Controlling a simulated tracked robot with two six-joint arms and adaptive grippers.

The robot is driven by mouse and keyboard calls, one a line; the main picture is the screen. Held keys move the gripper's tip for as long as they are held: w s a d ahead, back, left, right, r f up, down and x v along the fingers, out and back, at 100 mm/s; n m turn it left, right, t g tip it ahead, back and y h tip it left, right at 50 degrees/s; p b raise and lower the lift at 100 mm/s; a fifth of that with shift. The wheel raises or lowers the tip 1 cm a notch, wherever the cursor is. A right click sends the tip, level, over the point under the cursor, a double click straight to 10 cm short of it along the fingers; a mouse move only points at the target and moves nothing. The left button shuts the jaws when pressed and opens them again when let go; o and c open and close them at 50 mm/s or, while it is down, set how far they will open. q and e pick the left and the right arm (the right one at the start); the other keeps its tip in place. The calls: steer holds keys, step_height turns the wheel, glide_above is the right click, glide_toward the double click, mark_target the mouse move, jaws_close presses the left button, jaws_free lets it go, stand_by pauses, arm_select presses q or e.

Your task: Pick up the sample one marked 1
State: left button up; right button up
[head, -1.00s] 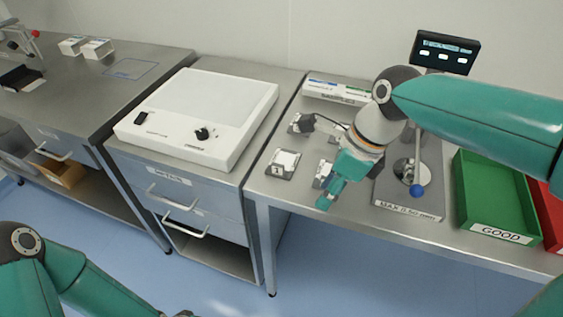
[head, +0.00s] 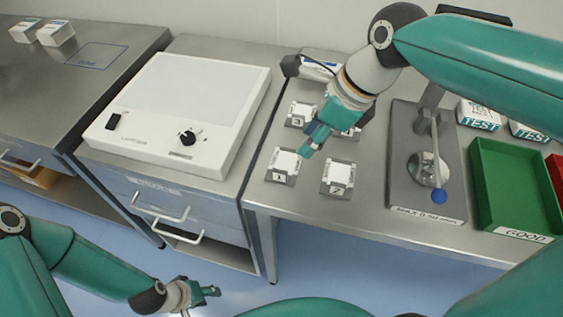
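The sample marked 1 (head: 285,161) is a small white block seated on a grey holder at the front left of the right bench. My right gripper (head: 308,146) is above and just right of it, pointing down and left; I see no sample in it. Its fingers overlap in this view, so their opening is unclear. Sample 2 (head: 339,174) sits to the right and sample 3 (head: 301,112) behind. Another holder is partly hidden behind my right gripper. My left gripper (head: 208,292) is low over the floor, far from the samples, its fingers small and unclear.
A white light box (head: 180,110) stands left of the samples. A gauge stand with a blue knob (head: 439,196) and a green GOOD tray (head: 512,190) stand to the right. White TEST boxes (head: 479,114) are at the back. The bench's front edge lies close before the samples.

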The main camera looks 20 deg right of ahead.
glide_above(281, 171)
steer(key=d, duration=0.2)
steer(key=f, duration=0.6)
steer(key=shift+s+d+f, duration=0.2)
steer(key=shift+s+f, duration=0.2)
steer(key=shift+s+a+x, duration=0.1)
steer(key=shift+x, duration=1.55)
steer(key=shift+s+a+x, duration=0.15)
steer(key=shift+x, duration=1.5)
steer(key=shift+r, duration=0.1)
jaws_close()
